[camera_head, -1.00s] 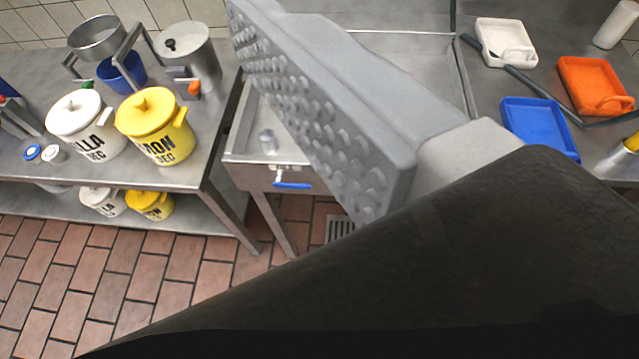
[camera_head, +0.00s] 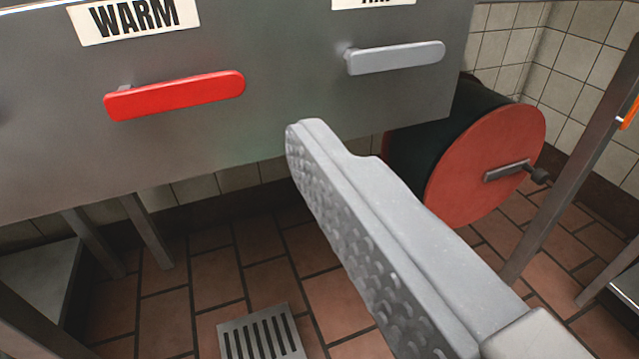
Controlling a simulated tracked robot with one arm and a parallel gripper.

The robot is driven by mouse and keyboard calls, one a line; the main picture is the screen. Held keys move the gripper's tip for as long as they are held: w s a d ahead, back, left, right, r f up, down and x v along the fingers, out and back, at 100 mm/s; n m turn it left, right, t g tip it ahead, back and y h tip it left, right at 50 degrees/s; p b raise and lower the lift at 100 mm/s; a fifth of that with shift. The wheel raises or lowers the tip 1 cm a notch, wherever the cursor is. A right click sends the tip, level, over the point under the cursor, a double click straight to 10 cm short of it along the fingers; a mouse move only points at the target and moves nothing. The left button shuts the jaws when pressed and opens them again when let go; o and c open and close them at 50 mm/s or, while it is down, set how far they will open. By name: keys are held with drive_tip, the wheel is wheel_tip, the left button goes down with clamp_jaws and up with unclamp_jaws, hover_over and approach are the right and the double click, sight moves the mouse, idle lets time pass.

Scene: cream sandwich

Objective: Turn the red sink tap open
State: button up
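The red tap handle (camera_head: 175,96) is a flat, rounded lever on the metal front panel (camera_head: 270,80), under a label reading "WARM". It lies nearly level, tilted slightly up to the right. My gripper (camera_head: 308,140) shows as one grey finger reaching in from the lower right, its bumpy inner face bare and turned left. The other finger is out of the picture. The visible fingertip is below and to the right of the red handle, apart from it in the picture. Nothing is seen held.
A grey handle (camera_head: 396,58) is on the same panel to the right, under a cut-off label. A red-faced drum with a crank (camera_head: 480,185) stands behind at the right. Metal legs (camera_head: 147,230) and a floor drain (camera_head: 262,335) are below. Tiled floor is open underneath.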

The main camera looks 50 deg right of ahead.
sight(184, 99)
drive_tip(key=shift+h, duration=0.3)
drive_tip(key=f+x, duration=0.1)
drive_tip(key=x, duration=0.3)
drive_tip(key=d+b+x, duration=0.1)
drive_tip(key=x, duration=0.3)
drive_tip(key=s+f+b+x, duration=0.1)
drive_tip(key=x, duration=0.4)
drive_tip(key=shift+w+d+f, duration=0.15)
drive_tip(key=shift+d+f, duration=0.1)
drive_tip(key=shift+f, duration=0.1)
drive_tip(key=c, duration=1.3)
drive_tip(key=shift+d, duration=0.15)
drive_tip(key=shift+c, duration=0.4)
